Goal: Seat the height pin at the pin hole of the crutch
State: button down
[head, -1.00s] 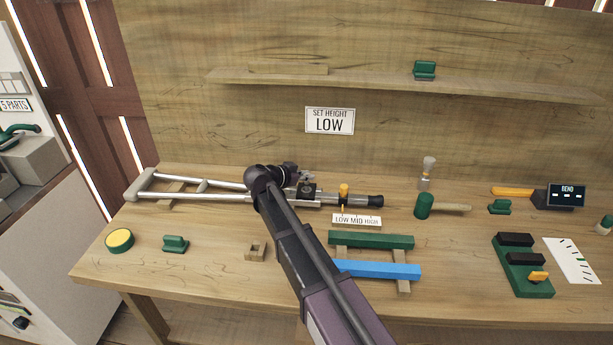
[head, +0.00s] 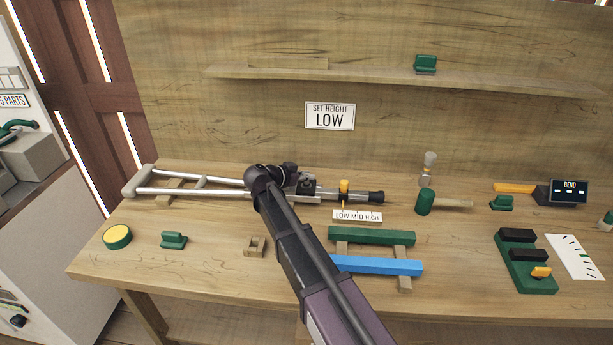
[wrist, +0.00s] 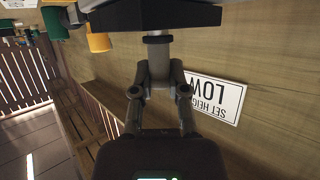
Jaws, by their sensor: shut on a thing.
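The crutch (head: 214,195) lies along the back of the bench, its wide end left and its dark tip (head: 376,197) right. My gripper (wrist: 158,76) is shut on a short grey cylinder with a dark collar, which I take to be the height pin (wrist: 157,56). The collar is close under a dark block (wrist: 150,17); whether they touch I cannot tell. In the head view my wrist covers part of the crutch beside a dark block (head: 306,185). The pin and the pin hole are not clear there. A yellow marker (head: 344,187) stands at the crutch's tube, above the LOW MID HIGH label (head: 357,216).
A SET HEIGHT LOW sign (head: 330,116) is on the back wall. A green-headed mallet (head: 424,202) lies right of the crutch tip. Green and blue bars (head: 375,265) lie in front, near my arm. A small wooden block (head: 255,246) is to the left.

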jog(key=c, duration=0.6)
grip_release()
jog(key=shift+o, duration=0.2)
jog(key=shift+r, duration=0.2)
notch_tip(320, 180, up, 10)
jog(key=p, duration=1)
jog(key=shift+f, duration=0.2)
